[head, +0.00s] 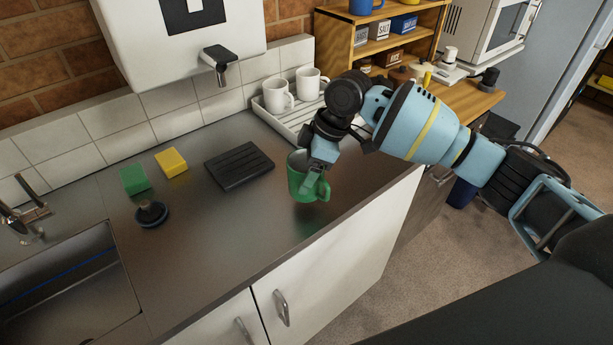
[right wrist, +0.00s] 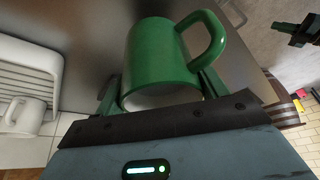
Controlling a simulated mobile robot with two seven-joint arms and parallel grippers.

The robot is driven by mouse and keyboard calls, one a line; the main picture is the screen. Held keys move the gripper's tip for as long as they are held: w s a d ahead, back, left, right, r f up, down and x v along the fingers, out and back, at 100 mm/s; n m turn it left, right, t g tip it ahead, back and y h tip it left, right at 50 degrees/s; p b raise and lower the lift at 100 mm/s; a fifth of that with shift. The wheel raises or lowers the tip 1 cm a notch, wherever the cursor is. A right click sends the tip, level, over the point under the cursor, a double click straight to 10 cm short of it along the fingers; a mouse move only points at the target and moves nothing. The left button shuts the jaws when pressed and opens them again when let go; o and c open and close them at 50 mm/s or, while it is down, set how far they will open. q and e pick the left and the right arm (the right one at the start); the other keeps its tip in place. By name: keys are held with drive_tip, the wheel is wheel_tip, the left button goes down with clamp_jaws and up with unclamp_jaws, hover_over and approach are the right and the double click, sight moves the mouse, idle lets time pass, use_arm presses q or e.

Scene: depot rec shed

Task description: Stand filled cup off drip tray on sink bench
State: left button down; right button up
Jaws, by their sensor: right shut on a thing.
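A green cup (head: 306,184) is held in my right gripper (head: 312,163) over the sink bench (head: 215,235), to the right of the black drip tray (head: 240,165). The cup looks roughly upright, with its handle towards the front right. A green reflection below it suggests a small gap above the bench, but I cannot tell for sure. In the right wrist view the cup (right wrist: 157,60) sits between the fingers of my right gripper, its pale inside partly showing. I cannot tell what is in it. The drip tray is empty. My left gripper is not seen in the head view.
A white dispenser (head: 180,40) with a black spout hangs above the drip tray. White mugs (head: 277,97) stand on a white rack (head: 290,122) behind my gripper. Sponges (head: 171,163), a plug (head: 151,213) and the sink (head: 70,285) are left. The front middle bench is clear.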

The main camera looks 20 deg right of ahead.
drive_tip(key=shift+w+r, duration=0.1)
drive_tip(key=shift+r, duration=0.05)
drive_tip(key=shift+w, duration=0.2)
wheel_tip(320, 180, down, 3)
drive_tip(key=shift+w+d, duration=0.1)
drive_tip(key=shift+d, duration=0.05)
drive_tip(key=shift+f, duration=0.3)
drive_tip(key=shift+f, duration=0.1)
drive_tip(key=o, duration=1.5)
drive_tip(key=shift+f, duration=0.1)
drive_tip(key=v, duration=1.2)
